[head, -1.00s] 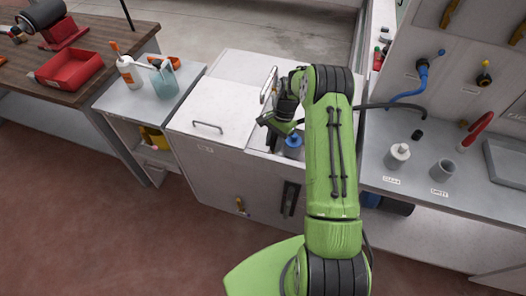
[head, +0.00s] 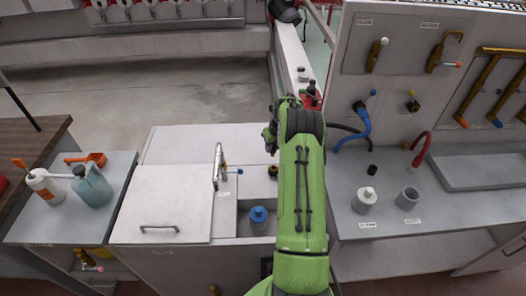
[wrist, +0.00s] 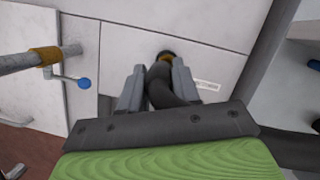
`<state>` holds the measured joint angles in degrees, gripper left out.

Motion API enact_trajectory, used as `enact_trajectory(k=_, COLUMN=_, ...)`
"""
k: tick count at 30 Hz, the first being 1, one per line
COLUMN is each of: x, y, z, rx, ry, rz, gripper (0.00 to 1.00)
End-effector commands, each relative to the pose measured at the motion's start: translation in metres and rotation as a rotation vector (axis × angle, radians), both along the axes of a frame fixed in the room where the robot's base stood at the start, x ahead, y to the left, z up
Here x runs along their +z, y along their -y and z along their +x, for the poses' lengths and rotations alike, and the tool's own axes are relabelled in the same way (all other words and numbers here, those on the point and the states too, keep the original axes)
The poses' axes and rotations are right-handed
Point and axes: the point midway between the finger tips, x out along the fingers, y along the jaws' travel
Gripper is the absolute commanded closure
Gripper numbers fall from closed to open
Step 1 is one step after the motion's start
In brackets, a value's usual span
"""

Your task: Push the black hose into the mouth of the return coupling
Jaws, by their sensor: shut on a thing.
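My gripper (wrist: 155,88) is shut on the black hose (wrist: 168,90), which runs between its two grey fingers. Beyond the fingers the hose bends toward a dark round mouth with a brass-coloured rim, the return coupling (wrist: 167,56), on the pale deck. The hose's tip overlaps or lies close to this mouth; I cannot tell whether it is inside. In the head view the coupling (head: 272,171) shows beside the sink. There my gripper (head: 270,138) is mostly hidden by the green arm, and the hose (head: 345,128) shows to its right.
A faucet (head: 217,165) with a blue-tipped lever stands left of the coupling; it also shows at left in the wrist view (wrist: 30,60).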

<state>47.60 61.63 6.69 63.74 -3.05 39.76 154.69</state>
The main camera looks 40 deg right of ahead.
Motion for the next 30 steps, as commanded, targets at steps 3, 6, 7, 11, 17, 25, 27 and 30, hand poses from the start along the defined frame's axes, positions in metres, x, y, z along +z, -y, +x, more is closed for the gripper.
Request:
enact_trajectory(k=3, x=0.001, y=0.003, z=-0.002, rx=-0.017, ry=-0.001, rz=-0.001, gripper=1.00)
enact_trajectory(k=6, x=0.001, y=0.003, z=-0.002, rx=-0.015, ry=-0.001, rz=0.000, gripper=1.00)
enact_trajectory(k=7, x=0.001, y=0.003, z=-0.002, rx=-0.014, ry=-0.001, rz=-0.001, gripper=1.00)
enact_trajectory(k=11, x=0.001, y=0.002, z=-0.001, rx=-0.012, ry=0.001, rz=0.000, gripper=1.00)
enact_trajectory(k=17, x=-0.011, y=0.002, z=-0.002, rx=-0.012, ry=0.002, rz=0.002, gripper=1.00)
enact_trajectory(k=25, x=-0.043, y=0.002, z=-0.002, rx=-0.011, ry=0.001, rz=0.002, gripper=1.00)
enact_trajectory(k=27, x=-0.051, y=0.002, z=-0.002, rx=-0.012, ry=0.001, rz=0.002, gripper=1.00)
enact_trajectory(k=30, x=-0.058, y=0.002, z=-0.002, rx=-0.012, ry=0.002, rz=0.002, gripper=1.00)
